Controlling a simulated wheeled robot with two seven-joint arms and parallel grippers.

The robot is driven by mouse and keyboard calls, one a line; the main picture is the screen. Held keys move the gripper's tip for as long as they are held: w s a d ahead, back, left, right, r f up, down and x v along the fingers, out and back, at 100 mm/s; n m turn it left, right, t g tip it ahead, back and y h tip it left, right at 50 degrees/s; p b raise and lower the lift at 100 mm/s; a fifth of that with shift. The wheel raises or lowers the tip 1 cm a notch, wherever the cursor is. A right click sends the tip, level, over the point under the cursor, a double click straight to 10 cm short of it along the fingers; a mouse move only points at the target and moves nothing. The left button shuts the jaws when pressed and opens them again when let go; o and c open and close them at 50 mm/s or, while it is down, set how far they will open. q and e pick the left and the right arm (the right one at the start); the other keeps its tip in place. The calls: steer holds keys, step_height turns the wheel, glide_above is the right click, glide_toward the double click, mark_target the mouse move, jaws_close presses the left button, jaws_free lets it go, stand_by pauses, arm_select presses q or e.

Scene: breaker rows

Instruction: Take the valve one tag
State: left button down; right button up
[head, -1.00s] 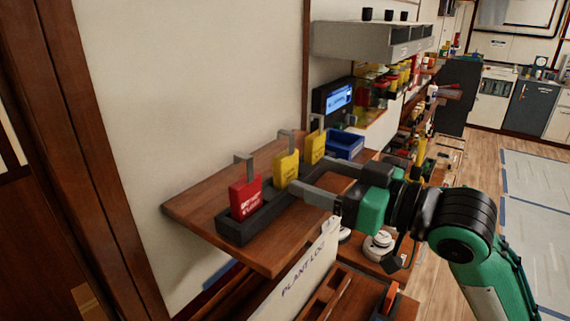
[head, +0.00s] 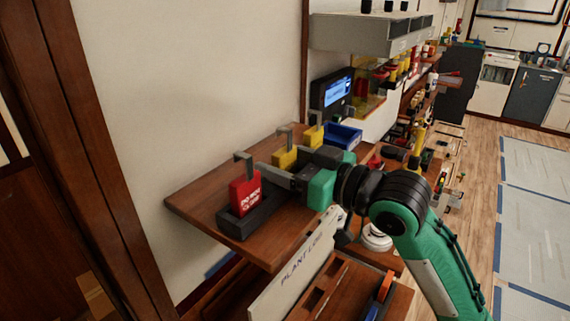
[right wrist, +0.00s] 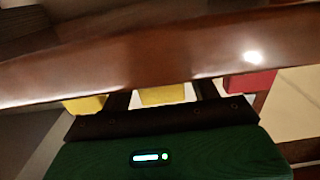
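Three tags stand in a dark rack (head: 238,224) on a wooden shelf. The near one is a red tag (head: 244,192) with white lettering. Behind it are a middle yellow tag (head: 284,158) and a far yellow tag (head: 313,137). Each has a grey hook on top. I cannot read which is the valve one tag. My right gripper (head: 281,163) is at the middle yellow tag. In the right wrist view its open fingers stand either side of that tag (right wrist: 162,96), with gaps showing. My left gripper is not in view.
A blue bin (head: 343,136) sits on the shelf behind the tags, below a lit screen (head: 338,91). The wall is close on the left. A "PLANT LOG" board (head: 297,268) hangs below the shelf front.

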steer(key=c, duration=0.8)
steer(key=shift+o, duration=0.2)
steer(key=shift+r, duration=0.1)
